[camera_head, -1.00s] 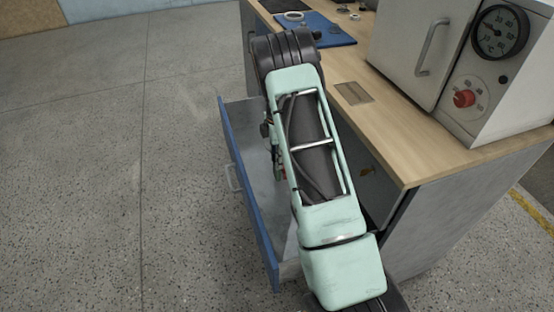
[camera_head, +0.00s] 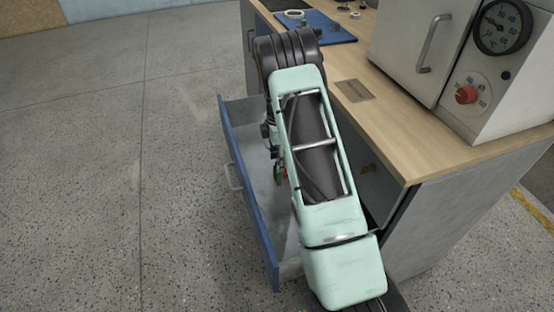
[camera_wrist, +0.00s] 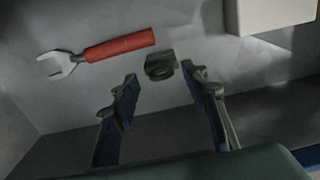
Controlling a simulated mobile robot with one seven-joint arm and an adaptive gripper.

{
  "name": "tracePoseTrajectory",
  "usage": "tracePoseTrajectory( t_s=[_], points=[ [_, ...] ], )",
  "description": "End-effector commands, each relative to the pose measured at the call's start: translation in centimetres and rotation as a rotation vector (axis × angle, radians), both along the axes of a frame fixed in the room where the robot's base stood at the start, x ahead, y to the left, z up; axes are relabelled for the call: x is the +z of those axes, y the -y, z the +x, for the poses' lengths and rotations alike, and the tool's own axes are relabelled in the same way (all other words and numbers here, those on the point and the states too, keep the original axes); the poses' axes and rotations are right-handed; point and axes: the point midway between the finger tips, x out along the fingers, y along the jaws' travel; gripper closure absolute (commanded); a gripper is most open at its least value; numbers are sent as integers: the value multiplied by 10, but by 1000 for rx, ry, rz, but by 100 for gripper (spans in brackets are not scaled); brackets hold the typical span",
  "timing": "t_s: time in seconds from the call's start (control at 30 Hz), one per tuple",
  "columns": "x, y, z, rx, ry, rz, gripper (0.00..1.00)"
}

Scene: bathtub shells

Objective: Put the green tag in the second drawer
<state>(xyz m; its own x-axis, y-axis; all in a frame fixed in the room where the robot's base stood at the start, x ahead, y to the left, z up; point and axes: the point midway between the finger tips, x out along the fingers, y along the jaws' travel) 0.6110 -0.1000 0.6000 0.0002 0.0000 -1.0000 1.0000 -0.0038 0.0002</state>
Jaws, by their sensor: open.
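The drawer (camera_head: 240,185) with a blue front is pulled out of the workbench. My arm lies across it and hides much of its inside. In the wrist view my gripper (camera_wrist: 164,88) is open, with its two fingers apart inside the drawer. A small dark green piece with a round hole, which looks like the green tag (camera_wrist: 160,66), is just beyond and between the fingertips. Neither finger visibly grips it. I cannot tell whether it touches the drawer floor. In the head view the gripper is mostly hidden behind my arm.
A wrench (camera_wrist: 112,48) with a red handle lies in the drawer, left of the green piece. A pale block (camera_wrist: 268,14) is at upper right. The wooden benchtop (camera_head: 395,130) holds a blue mat (camera_head: 335,32) and a white oven-like unit (camera_head: 450,85) with a gauge.

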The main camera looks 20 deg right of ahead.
Motion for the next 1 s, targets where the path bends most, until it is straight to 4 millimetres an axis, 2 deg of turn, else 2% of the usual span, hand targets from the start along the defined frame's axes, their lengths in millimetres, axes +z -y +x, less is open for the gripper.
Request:
tracePoseTrajectory(
  t_s=[0.13,0.27,0.5,0.7,0.83,1.0],
  points=[
    [5,0,0,0,0,0,59],
    [20,0,1,0,2,-1,59],
    [76,0,1,-1,5,1,59],
    [113,0,1,0,2,0,59],
    [126,0,0,0,0,1,59],
    [132,0,0,0,0,0,59]
  ],
)
